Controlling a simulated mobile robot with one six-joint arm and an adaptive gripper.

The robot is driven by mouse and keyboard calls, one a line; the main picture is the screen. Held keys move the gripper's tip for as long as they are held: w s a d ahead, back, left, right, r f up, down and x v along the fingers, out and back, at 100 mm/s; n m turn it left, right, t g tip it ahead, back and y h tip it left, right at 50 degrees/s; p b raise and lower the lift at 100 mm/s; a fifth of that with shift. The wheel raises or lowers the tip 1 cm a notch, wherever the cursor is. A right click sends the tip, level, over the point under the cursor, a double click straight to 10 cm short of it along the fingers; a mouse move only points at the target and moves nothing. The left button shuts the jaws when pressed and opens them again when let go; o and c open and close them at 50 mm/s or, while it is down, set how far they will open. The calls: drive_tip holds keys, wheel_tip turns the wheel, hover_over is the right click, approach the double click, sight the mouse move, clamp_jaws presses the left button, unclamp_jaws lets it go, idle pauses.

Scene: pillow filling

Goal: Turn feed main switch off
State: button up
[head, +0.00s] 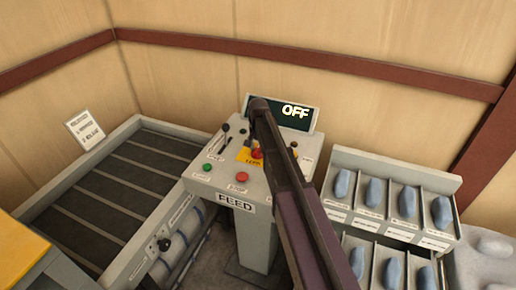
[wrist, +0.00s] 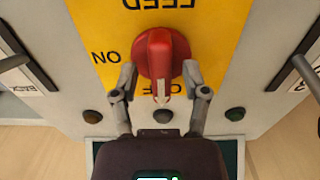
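The feed main switch is a red rotary knob (wrist: 160,50) on a yellow plate (wrist: 215,40), seen upside down in the wrist view. Its handle bar points down in that picture, toward the partly covered OFF label; the ON label is at the left. My gripper (wrist: 159,75) has its fingers apart, one on each side of the knob, with gaps beside the handle bar. Whether the tips touch the knob's rim is unclear. In the head view, the display (head: 295,113) reads OFF, and my arm hides much of the FEED panel (head: 225,178).
Green (head: 207,167) and red (head: 242,177) buttons and a black lever (head: 225,128) are on the panel. A conveyor (head: 125,185) lies to the left. A rack (head: 450,180) of blue-grey items stands at the right. In the wrist view, levers flank the plate.

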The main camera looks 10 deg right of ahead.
drive_tip(key=shift+m, duration=0.3)
